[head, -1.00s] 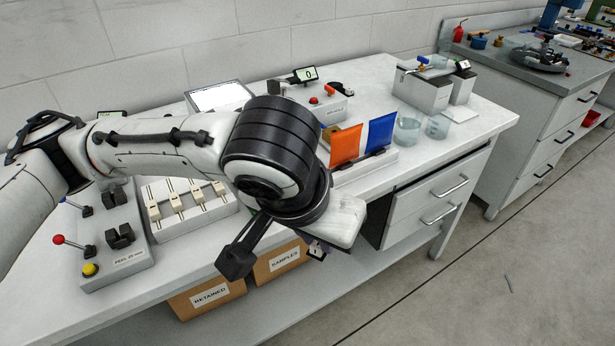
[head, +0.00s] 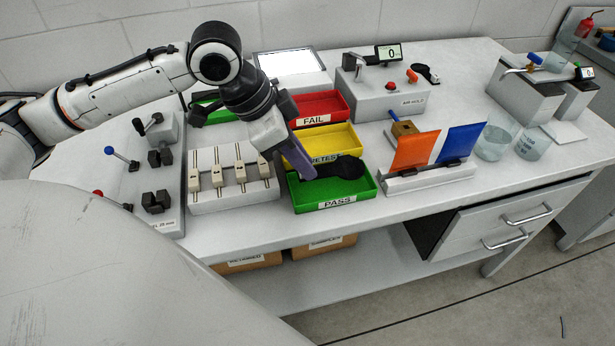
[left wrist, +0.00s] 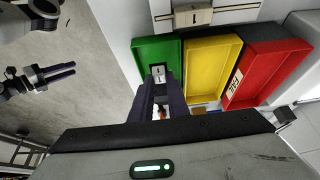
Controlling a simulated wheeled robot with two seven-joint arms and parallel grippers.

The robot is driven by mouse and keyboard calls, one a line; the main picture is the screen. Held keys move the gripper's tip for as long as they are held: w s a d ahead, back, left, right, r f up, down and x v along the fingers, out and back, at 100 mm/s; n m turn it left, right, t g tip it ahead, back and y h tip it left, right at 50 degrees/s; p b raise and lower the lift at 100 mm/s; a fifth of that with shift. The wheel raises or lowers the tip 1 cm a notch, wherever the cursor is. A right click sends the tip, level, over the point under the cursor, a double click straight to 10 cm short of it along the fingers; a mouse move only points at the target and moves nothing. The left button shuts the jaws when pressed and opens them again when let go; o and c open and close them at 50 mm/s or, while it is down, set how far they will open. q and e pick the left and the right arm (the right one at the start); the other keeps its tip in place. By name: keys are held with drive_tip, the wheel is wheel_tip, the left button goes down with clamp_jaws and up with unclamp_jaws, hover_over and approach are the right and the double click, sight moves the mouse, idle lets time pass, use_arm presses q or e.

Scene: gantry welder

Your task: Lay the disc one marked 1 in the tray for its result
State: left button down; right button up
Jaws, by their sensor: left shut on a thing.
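My left gripper (head: 303,172) reaches down over the green PASS tray (head: 335,204) in the head view. In the left wrist view the dark fingers (left wrist: 163,88) are shut on a small dark piece with a white label marked 1, the disc one (left wrist: 158,73). It is over the green tray (left wrist: 143,50); I cannot tell whether it touches the floor. In the head view a dark, round-ended shape (head: 348,167) lies beside the fingertips; what it is stays unclear. My right gripper (left wrist: 60,72) shows at the left wrist view's left edge, its opening unclear.
Behind the green tray stand the yellow RETEST tray (head: 345,135) and red FAIL tray (head: 330,105). A slider fixture (head: 235,190) is to their left. An orange flag (head: 415,150) and a blue flag (head: 460,143) stand on a rack to the right.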

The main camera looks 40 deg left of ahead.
sight(299, 175)
use_arm(q)
wheel_tip(299, 175, down, 4)
drive_tip(key=shift+b, duration=0.3)
drive_tip(key=shift+f, duration=0.1)
drive_tip(key=shift+f, duration=0.45)
drive_tip(key=c, duration=1.5)
unclamp_jaws()
drive_tip(key=shift+c, duration=0.2)
